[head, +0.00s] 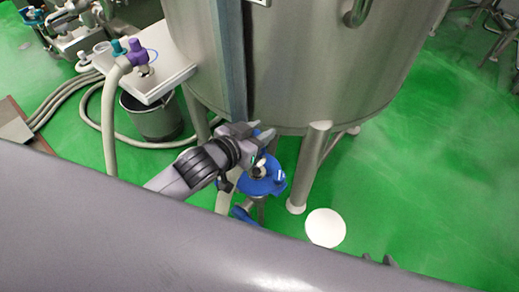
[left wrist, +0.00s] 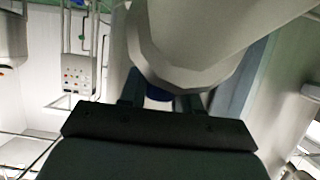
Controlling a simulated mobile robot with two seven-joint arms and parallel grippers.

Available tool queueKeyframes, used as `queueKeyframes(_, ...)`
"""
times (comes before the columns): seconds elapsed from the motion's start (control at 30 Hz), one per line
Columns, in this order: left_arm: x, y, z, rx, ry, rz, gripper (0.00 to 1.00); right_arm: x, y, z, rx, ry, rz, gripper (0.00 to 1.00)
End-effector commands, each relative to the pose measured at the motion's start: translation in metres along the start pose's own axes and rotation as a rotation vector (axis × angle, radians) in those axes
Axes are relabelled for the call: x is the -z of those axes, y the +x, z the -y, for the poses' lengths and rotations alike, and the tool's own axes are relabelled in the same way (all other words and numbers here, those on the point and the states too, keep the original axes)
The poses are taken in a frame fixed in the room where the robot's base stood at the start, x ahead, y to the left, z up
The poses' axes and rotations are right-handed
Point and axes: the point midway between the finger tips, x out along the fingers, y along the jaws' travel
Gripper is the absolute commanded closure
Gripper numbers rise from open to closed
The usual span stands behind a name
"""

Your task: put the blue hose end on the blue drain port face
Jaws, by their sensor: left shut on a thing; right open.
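My left gripper (head: 262,138) is shut, low in front of the steel tank and beside its leg. In the left wrist view, a bit of blue (left wrist: 158,93) shows between its fingers, under a large pale grey body that fills the top; I take the blue bit for the blue hose end. A pale hose hangs just below the gripper in the head view. A blue ring-shaped part (head: 262,186), seemingly the blue drain port, sits just below the gripper. Whether hose end and port face touch is hidden. My right gripper (head: 379,260) shows only its fingertips, apart, at the lower edge.
The steel tank (head: 290,60) and its leg (head: 312,165) stand close to the left gripper. A white shelf (head: 160,83) at left holds purple and teal hose ends (head: 137,52). A bucket (head: 153,117) stands below it. A white disc (head: 325,228) lies on the green floor, open at right.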

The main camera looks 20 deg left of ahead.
Motion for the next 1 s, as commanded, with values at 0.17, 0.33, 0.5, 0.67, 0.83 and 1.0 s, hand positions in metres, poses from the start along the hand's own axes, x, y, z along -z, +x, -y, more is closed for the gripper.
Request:
queueKeyframes(0.17,-0.014,0.006,0.0,-0.001,0.0,-0.005,1.0,0.001,0.002,0.002,0.005,0.0,-0.005,0.57)
queueKeyframes(0.33,-0.039,0.016,0.0,0.0,-0.001,-0.001,1.0,-0.004,0.006,0.001,0.006,0.001,-0.004,0.57)
queueKeyframes(0.5,-0.052,0.022,-0.001,-0.001,0.0,-0.005,1.0,-0.006,0.008,0.001,0.007,0.002,-0.001,0.57)
queueKeyframes(0.67,-0.051,0.022,0.0,-0.001,0.001,-0.005,1.0,-0.003,0.007,0.001,0.007,0.003,-0.004,0.57)
queueKeyframes(0.83,-0.053,0.023,0.0,-0.001,0.0,-0.004,1.0,-0.004,0.008,0.001,0.007,0.003,-0.004,0.57)
queueKeyframes(1.0,-0.056,0.023,0.0,0.0,0.0,-0.001,0.42,-0.004,0.008,0.001,0.007,0.004,-0.003,0.57)
